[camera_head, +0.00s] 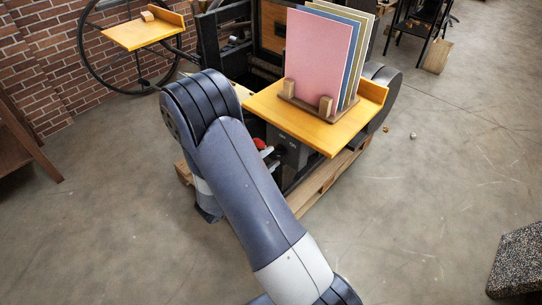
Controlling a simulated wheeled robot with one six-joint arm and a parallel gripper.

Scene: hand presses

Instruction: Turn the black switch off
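I cannot make out the black switch for certain. A dark box (291,152) with small light markings sits under the front of a yellow wooden board, right of my arm. A small red part (260,144) shows beside it, close to the edge of my arm. My arm crosses the middle of the view, bends at the top and runs down behind itself. My gripper is hidden behind the arm, so its fingers and its distance from the press do not show.
The yellow board (343,131) carries a rack of coloured sheets (316,55). The press stands on a wooden pallet (321,187). A large spoked wheel (85,50) and a second yellow board (143,33) are at the back left. A speckled block (518,262) lies at the lower right. The floor at right is mostly clear.

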